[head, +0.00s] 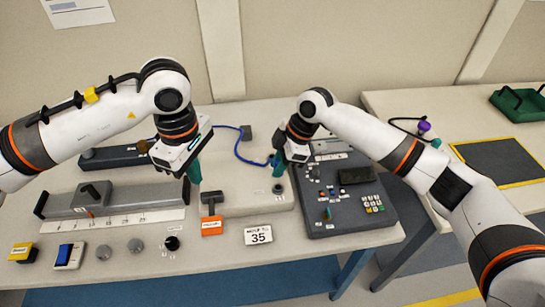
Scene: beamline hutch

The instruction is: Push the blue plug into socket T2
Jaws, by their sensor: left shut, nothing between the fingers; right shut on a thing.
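The blue cable (241,152) runs from a dark block at the back and ends at my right gripper (278,170). My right gripper is shut on the blue plug, which is mostly hidden by the fingers. It points down over the right part of a pale raised block (240,188). A small dark round socket (278,188) shows on that block just below the fingertips; its label is too small to read, so I cannot tell whether it is T2. I cannot tell whether the plug touches a socket. My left gripper (193,173) is shut and empty, left of the block.
A dark control panel (345,205) with buttons and a keypad stands right of the block. A grey slide unit with a scale (115,200) lies at left. A second table is at right.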

